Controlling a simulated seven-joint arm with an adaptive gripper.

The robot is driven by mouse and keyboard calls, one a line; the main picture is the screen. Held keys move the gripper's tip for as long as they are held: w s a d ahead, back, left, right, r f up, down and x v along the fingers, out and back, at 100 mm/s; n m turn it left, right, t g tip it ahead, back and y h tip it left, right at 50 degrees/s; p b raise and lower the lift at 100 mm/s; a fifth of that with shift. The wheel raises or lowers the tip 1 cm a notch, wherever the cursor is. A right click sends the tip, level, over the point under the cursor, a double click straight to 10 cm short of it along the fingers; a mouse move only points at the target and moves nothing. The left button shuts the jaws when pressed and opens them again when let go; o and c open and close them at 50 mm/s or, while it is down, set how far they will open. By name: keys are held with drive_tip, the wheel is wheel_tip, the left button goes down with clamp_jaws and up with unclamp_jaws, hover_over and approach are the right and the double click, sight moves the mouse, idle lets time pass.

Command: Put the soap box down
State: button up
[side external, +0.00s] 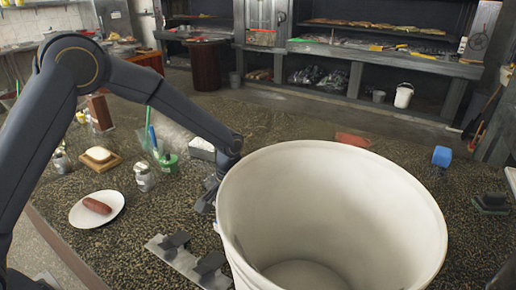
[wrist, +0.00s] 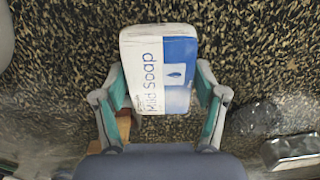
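The soap box (wrist: 159,68) is white and blue with "Mild Soap" printed on it. In the wrist view it sits between the green-padded fingers of my gripper (wrist: 160,85), with a finger against each side. The speckled counter shows behind it, but its height above the surface is hard to tell. In the side view my gripper (side external: 207,194) is low over the counter (side external: 110,255), just left of a big white bucket. I cannot clearly make out the held box there.
The big white bucket (side external: 335,215) stands close right of my gripper. A metal plate with dark blocks (side external: 190,262) lies in front. Left are a white plate (side external: 85,217) with a sausage, a soap bar on a wooden dish (side external: 99,160), and jars (side external: 145,178). A white box (side external: 201,149) lies behind my arm.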

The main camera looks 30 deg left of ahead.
drive_tip(key=shift+o, duration=1.2)
